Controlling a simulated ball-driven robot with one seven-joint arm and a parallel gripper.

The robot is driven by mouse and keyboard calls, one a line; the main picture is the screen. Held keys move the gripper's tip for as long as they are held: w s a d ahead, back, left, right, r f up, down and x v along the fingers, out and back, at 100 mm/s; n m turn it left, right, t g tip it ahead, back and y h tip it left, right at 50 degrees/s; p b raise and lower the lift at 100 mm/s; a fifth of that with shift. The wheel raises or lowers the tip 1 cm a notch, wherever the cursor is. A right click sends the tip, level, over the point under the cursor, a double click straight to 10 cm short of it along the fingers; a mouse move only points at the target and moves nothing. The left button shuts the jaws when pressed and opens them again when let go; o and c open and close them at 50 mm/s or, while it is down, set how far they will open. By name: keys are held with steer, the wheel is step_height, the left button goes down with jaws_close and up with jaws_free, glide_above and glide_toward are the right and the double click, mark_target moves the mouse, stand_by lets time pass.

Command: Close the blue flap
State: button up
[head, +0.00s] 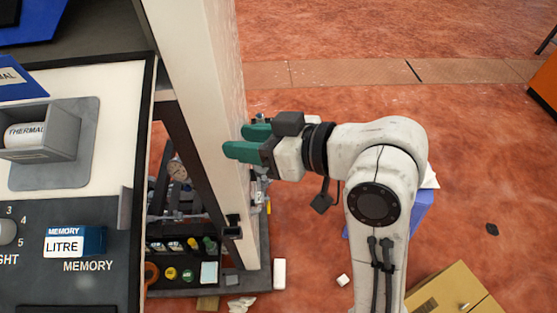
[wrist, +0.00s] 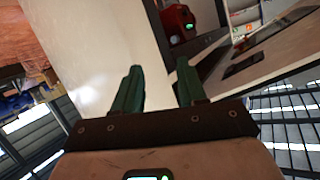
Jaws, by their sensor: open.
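My gripper (head: 235,141) has two green fingers and is open and empty. It points left at the tall white post of the dispenser; I cannot tell whether it touches it. In the wrist view the open fingers (wrist: 160,68) stand before a broad white surface. Two blue pieces show at the left of the head view: a panel at the top corner (head: 30,22) and a smaller labelled plate (head: 18,84) whose text ends in "MAL". Both are cut off by the picture edge. I cannot tell which is the flap, or whether it is open. My gripper is well right of both.
A white post (head: 200,100) stands between my gripper and the dispenser front. A blue "MEMORY LITRE" block (head: 75,241) and a grey "THERMAL" holder (head: 60,140) sit on the front. A cardboard box (head: 455,290) lies lower right. The red floor is mostly clear.

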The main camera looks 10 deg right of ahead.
steer(key=d+f+m+h, duration=0.2)
steer(key=d+f, duration=0.2)
steer(key=f, duration=0.1)
steer(key=shift+s+d+f, duration=0.15)
steer(key=shift+d+f, duration=0.15)
stand_by(0.4)
steer(key=n+g+y, duration=0.7)
steer(key=n+y, duration=0.1)
steer(key=n, duration=0.3)
glide_toward(8, 55)
steer(key=shift+w+a+f+p, duration=0.2)
steer(key=shift+a+p, duration=0.25)
steer(key=shift+a, duration=1.4)
steer(key=shift+w+a+f+p, duration=0.1)
steer(key=shift+w+a+p, duration=0.3)
steer(key=shift+a, duration=1.4)
steer(key=shift+w+a+f+p, duration=0.15)
steer(key=shift+a+p, duration=0.35)
steer(key=shift+a, duration=1.35)
steer(key=shift+n, duration=0.3)
jaws_close()
